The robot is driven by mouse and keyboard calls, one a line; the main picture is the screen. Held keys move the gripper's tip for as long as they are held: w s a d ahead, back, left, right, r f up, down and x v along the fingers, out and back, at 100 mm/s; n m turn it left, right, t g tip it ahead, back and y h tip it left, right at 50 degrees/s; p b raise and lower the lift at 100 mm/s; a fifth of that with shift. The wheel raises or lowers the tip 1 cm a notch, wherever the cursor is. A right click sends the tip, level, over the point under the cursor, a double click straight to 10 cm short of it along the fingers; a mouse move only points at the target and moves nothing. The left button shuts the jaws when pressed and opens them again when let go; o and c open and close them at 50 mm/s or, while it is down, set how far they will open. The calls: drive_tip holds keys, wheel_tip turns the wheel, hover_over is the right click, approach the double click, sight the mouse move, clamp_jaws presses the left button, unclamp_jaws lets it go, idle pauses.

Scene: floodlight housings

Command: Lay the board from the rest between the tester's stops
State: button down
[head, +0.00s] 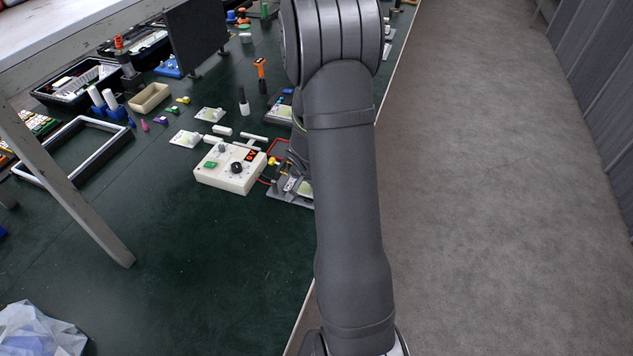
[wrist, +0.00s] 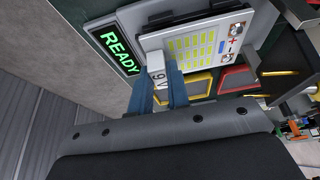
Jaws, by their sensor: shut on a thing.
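In the wrist view a white board (wrist: 196,45) with rows of yellow patches and red plus and blue minus marks lies over a grey fixture, beside a lit green READY display (wrist: 117,49). My gripper (wrist: 164,88) has its blue fingers shut on a small pale block (wrist: 157,76) with dark lettering at the board's near edge. I cannot tell whether this block is part of the board. The stops cannot be made out. In the head view my arm hides the gripper and part of the grey fixture (head: 290,192).
Red-rimmed (wrist: 238,77) and yellow-rimmed (wrist: 199,83) trays sit close right of the fingers. In the head view a white control box (head: 230,168) stands left of the fixture, with two small boards (head: 210,114) (head: 185,138) beyond.

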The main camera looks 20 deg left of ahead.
drive_tip(key=shift+f, duration=0.5)
idle(0.3)
drive_tip(key=c, duration=1.3)
unclamp_jaws()
drive_tip(key=shift+r, duration=0.1)
drive_tip(key=v, duration=1.7)
drive_tip(key=shift+r, duration=0.1)
drive_tip(key=x, duration=1.7)
